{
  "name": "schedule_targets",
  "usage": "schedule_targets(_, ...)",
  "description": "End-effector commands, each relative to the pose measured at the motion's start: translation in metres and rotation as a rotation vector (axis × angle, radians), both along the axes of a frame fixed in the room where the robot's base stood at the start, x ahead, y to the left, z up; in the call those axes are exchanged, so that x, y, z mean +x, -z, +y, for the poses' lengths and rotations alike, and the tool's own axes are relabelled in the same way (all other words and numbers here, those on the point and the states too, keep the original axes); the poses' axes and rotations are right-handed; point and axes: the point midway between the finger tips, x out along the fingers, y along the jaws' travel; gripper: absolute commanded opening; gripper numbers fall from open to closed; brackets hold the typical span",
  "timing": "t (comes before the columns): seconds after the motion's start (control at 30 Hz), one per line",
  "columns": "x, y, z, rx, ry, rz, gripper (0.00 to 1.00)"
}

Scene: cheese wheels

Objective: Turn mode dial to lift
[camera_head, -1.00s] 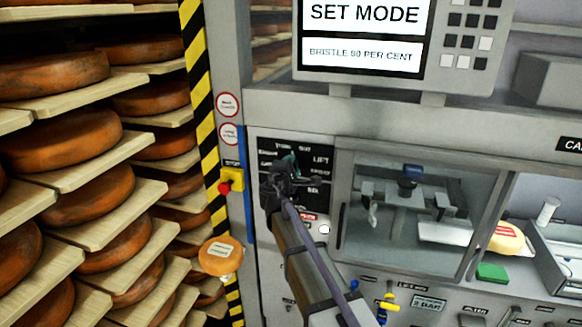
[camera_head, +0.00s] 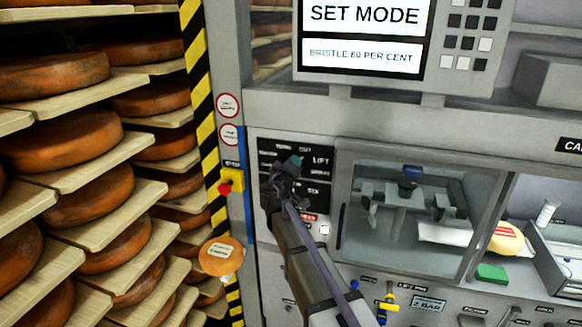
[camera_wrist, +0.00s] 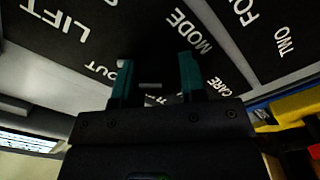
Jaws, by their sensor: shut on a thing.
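The black mode panel (camera_head: 267,158) with white lettering is on the machine's front. The word LIFT (camera_head: 321,161) is at its upper right, and it also shows in the wrist view (camera_wrist: 56,35) at upper left. The word MODE shows in the wrist view (camera_wrist: 190,31). My gripper (camera_head: 296,161) is at the panel, its teal fingertips just left of LIFT. In the wrist view, my gripper (camera_wrist: 156,80) has its two teal fingers apart, closed on the mode dial. The dial is mostly hidden, so I cannot tell where its pointer stands.
A screen (camera_head: 361,33) above reads SET MODE. A yellow and red stop button (camera_head: 232,182) is left of the panel. A glazed chamber (camera_head: 400,215) is to the right. Shelves of cheese wheels (camera_head: 70,140) fill the left. A yellow valve handle (camera_head: 387,305) is below.

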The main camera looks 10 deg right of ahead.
Motion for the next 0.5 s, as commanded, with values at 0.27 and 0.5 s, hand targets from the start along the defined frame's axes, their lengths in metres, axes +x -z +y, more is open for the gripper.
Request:
schedule_targets(0.27, -0.0003, -0.0003, -0.0005, 0.179, 0.0, -0.095, 0.15)
schedule_targets(0.5, -0.0004, -0.0003, -0.0006, 0.271, 0.0, -0.144, 0.15)
